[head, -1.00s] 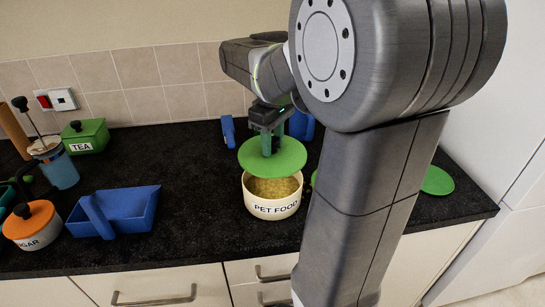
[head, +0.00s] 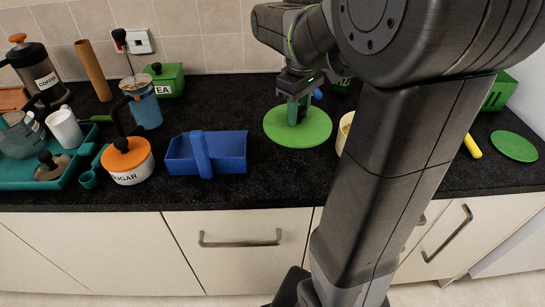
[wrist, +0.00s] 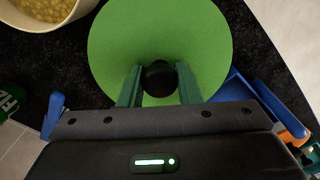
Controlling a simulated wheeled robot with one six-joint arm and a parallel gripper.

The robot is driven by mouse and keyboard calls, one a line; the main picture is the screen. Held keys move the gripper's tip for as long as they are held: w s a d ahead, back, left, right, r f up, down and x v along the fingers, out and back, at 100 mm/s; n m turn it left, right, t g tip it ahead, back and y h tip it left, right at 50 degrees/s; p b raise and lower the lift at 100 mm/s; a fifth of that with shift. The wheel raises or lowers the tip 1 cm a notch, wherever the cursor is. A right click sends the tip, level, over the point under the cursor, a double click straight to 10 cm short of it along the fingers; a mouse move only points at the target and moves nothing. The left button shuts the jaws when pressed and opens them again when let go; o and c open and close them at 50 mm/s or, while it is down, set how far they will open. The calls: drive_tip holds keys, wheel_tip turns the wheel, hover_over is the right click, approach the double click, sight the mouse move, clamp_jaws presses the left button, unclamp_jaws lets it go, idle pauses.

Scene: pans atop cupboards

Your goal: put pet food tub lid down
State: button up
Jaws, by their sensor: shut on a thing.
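The pet food tub lid (head: 282,132) is a flat green disc with a black knob (wrist: 158,78), and it also shows in the wrist view (wrist: 160,32). My gripper (wrist: 157,88) is shut on the knob, one green finger on each side. In the head view my gripper (head: 294,112) comes down on the lid from above. The lid lies level at or just over the black counter; I cannot tell if it touches. The cream pet food tub (head: 340,146) is open beside it, mostly hidden behind my arm; its food (wrist: 45,10) shows in the wrist view.
A blue tray (head: 225,160) stands left of the lid, with an orange-lidded sugar pot (head: 128,165) beyond it. A green tea box (head: 168,84) is at the back. Another green disc (head: 513,146) lies at the right. Counter between tray and lid is clear.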

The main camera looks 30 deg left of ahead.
sight(299, 121)
wheel_tip(299, 121, down, 5)
drive_tip(key=shift+d, duration=0.15)
drive_tip(key=shift+f, duration=2.35)
drive_tip(key=shift+f+b, duration=0.1)
drive_tip(key=shift+b, duration=0.25)
drive_tip(key=o, duration=1)
wheel_tip(299, 121, up, 12)
drive_tip(key=shift+r+p, duration=0.15)
drive_tip(key=shift+p, duration=0.45)
